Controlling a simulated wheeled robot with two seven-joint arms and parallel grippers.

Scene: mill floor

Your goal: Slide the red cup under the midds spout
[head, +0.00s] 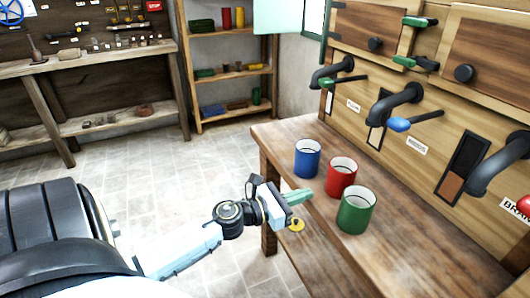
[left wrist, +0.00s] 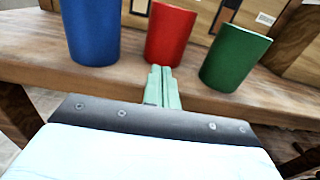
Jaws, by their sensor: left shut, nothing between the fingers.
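The red cup (head: 341,180) stands upright on the wooden bench, between the blue cup (head: 307,160) and the green cup (head: 356,212). My left gripper (head: 305,196) is shut and empty at the bench's front edge, on the near side of the red cup. In the left wrist view its green fingertips (left wrist: 160,72) point at the base of the red cup (left wrist: 170,38); I cannot tell whether they touch. Behind the cups are a left spout (head: 330,73), a middle spout (head: 393,104) and a right spout (head: 492,170). Only the right label, starting "BRAN", is readable.
The blue cup (left wrist: 92,32) and green cup (left wrist: 235,58) flank the red cup closely. The bench top (head: 420,230) is clear right of the green cup. Shelves (head: 235,75) stand at the back.

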